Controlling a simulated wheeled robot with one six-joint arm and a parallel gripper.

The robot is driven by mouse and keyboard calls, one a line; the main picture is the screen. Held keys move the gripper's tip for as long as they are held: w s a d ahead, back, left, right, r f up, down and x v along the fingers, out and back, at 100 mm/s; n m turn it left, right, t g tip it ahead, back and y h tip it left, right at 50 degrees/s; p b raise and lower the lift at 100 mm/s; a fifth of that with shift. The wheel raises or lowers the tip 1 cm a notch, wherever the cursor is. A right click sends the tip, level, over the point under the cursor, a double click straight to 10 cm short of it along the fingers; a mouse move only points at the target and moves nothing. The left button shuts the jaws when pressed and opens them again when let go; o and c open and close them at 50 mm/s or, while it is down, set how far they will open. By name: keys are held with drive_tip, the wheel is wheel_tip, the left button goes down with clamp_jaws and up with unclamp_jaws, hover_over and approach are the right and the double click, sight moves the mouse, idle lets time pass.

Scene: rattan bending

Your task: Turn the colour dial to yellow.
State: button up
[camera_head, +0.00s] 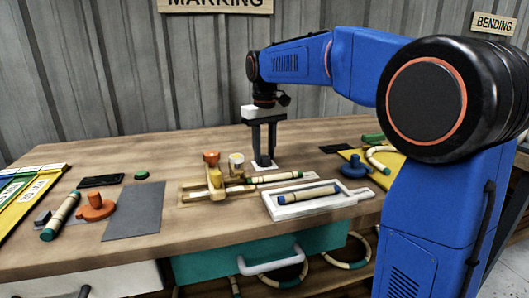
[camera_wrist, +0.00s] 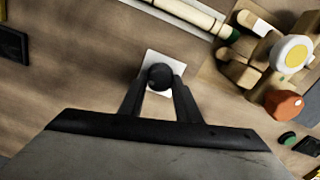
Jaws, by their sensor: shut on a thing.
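My gripper (camera_head: 263,163) reaches straight down at the back middle of the table in the head view. In the wrist view my gripper (camera_wrist: 160,85) has its two fingers on either side of a dark round knob (camera_wrist: 159,74), shut on it. The knob seems to be the colour dial. No colour marks or pointer on it can be made out; the fingers hide part of it.
A wooden fixture (camera_head: 216,190) with an orange knob (camera_head: 211,157) and a white cup with a yellow top (camera_head: 236,160) stand left of my gripper. A white tray (camera_head: 278,213) holding a rattan piece lies in front. A green button (camera_head: 142,175) is farther left.

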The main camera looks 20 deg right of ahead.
sight(264, 156)
drive_tip(key=o, duration=1.1)
drive_tip(key=shift+c, duration=0.2)
drive_tip(key=shift+r, duration=0.15)
wheel_tip(264, 156, up, 17)
